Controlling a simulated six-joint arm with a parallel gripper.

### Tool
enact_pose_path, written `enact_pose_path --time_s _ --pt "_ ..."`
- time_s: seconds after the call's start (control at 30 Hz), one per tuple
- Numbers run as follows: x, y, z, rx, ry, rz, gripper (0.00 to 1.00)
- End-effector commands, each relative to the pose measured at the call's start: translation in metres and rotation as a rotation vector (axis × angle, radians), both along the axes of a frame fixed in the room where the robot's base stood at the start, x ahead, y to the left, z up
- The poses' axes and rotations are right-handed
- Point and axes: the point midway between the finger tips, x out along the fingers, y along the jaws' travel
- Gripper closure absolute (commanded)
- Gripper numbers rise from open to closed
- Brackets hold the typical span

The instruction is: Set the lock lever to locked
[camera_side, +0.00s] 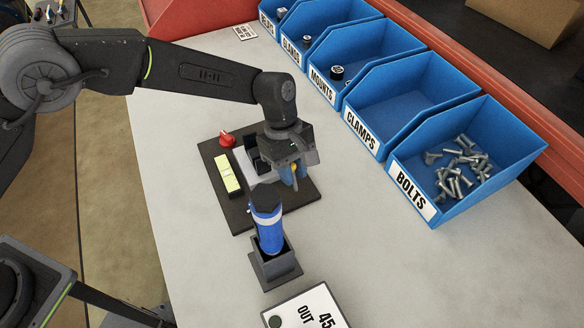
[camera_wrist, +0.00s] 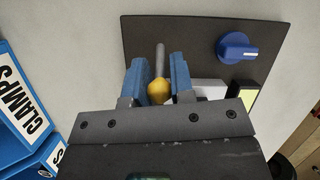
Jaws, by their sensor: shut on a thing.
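The lock lever is a grey rod with a yellow knob (camera_wrist: 158,90) at its end nearer the wrist camera. The rod runs from the knob toward the top of the wrist view. My gripper (camera_wrist: 158,72) has its two blue fingers on either side of the yellow knob, shut on it. In the side view my gripper (camera_side: 296,175) is over the right part of the dark base plate (camera_side: 240,215), with a bit of yellow between the fingers. The lever's pivot and any locked or unlocked marking cannot be made out.
A red knob (camera_side: 227,138) and a yellow-green panel (camera_side: 228,173) are on the plate. A blue knob (camera_wrist: 237,48) shows in the wrist view. A blue cylinder (camera_side: 269,236) stands upright in a dark holder (camera_side: 276,272) close in front. Blue bins (camera_side: 463,180) line the right side.

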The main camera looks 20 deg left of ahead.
Motion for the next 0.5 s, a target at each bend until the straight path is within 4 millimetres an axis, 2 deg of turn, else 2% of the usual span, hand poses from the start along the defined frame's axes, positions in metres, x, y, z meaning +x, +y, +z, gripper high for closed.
enact_pose_path --time_s 0.5 --pt "-0.012 -0.013 0.004 0.239 -0.241 -0.004 1.00"
